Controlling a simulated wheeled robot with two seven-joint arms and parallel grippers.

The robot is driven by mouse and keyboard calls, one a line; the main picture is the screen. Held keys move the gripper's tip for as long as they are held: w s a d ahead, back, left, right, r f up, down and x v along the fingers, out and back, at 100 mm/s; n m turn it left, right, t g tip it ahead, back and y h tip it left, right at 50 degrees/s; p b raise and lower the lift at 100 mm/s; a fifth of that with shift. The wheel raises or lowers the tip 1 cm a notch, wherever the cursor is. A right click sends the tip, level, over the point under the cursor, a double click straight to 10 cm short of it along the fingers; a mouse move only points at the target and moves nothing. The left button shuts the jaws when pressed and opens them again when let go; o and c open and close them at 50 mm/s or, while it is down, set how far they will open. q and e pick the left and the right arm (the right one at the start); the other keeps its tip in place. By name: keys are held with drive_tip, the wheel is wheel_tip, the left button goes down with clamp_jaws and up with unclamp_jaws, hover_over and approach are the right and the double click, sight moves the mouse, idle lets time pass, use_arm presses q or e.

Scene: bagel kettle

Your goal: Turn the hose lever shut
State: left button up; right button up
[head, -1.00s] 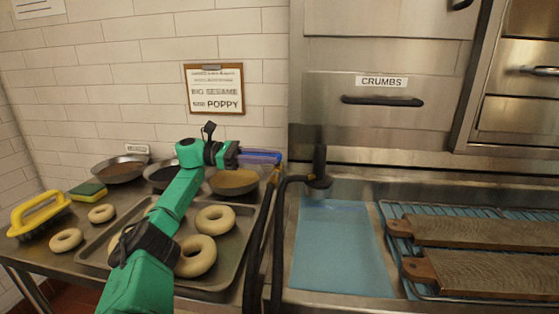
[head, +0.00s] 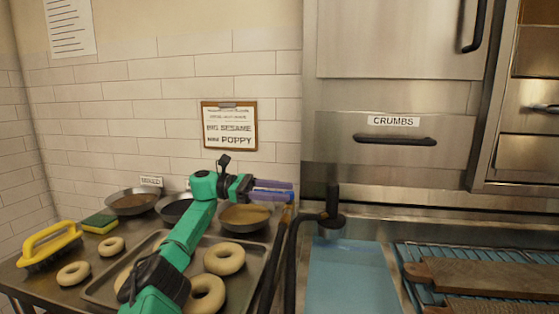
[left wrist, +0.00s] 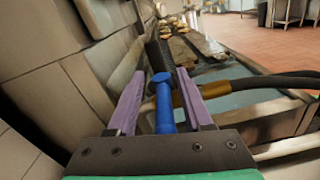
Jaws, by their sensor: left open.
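The hose lever (left wrist: 164,105) is a straight blue handle with a round end. In the left wrist view it lies lengthwise between the fingers of my left gripper (left wrist: 160,78), with a visible gap on each side. A brass-coloured part (left wrist: 218,88) with a black hose (left wrist: 275,84) is just right of the fingers. The lever's pivot is hidden. My right gripper is in neither view.
A tray (head: 95,294) of bagels lies under my left arm. Small pans, including one with seeds (head: 244,216), stand behind it. A yellow brush (head: 50,243) is at left. A black upright fixture (head: 332,212) and a blue-green basin (head: 349,280) are right. Tiled wall is close behind.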

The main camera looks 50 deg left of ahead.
use_arm(q)
wheel_tip(320, 180, up, 19)
drive_tip(key=p, duration=1)
